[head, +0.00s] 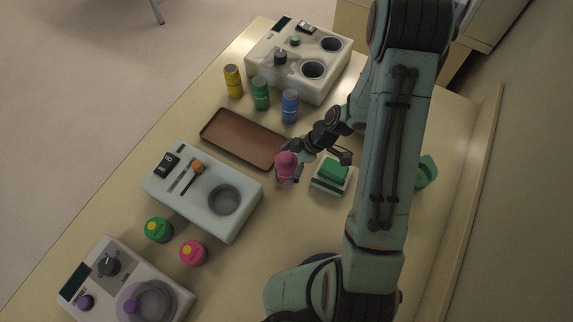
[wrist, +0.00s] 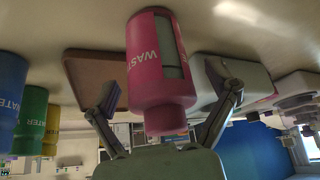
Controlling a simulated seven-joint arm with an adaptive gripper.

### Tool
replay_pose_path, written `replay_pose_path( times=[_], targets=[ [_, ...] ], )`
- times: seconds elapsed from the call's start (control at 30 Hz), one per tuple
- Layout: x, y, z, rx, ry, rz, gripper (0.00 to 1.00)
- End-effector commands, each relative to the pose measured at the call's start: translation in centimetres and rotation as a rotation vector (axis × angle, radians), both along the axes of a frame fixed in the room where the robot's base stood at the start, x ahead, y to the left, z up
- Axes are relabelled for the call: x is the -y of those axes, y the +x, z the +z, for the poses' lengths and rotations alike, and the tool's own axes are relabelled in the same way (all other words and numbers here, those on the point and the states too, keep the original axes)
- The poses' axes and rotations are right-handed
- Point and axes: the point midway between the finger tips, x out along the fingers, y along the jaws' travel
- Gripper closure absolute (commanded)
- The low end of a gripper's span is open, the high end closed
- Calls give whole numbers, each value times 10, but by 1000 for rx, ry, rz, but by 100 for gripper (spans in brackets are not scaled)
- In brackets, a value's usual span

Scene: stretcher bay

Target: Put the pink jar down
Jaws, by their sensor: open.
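The pink jar (wrist: 160,70), labelled WASTE, is between the two fingers of my gripper (wrist: 163,95) in the wrist view, which shows the scene upside down. The fingers are spread, one on each side of the jar, with a gap visible beside its narrower top. In the head view the pink jar (head: 287,163) appears upright on the table, just right of the brown tray's near right end. My gripper (head: 312,150) reaches it from the upper right. The jar's base contact is not fully clear.
The brown tray (head: 243,139) is empty. Yellow (head: 233,80), green (head: 261,93) and blue (head: 290,105) jars stand behind it. A green-topped block (head: 332,174) is close on the right. A pale device (head: 190,203) is at the front left, with green and pink round containers (head: 193,253) before it.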

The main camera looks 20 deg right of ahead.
Motion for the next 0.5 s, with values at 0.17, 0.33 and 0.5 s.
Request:
replay_pose_path(
  times=[0.17,0.33,0.5],
  targets=[
    [0,0,0,0,0,0,42],
    [0,0,0,0,0,0,83],
    [0,0,0,0,0,0,84]
  ],
)
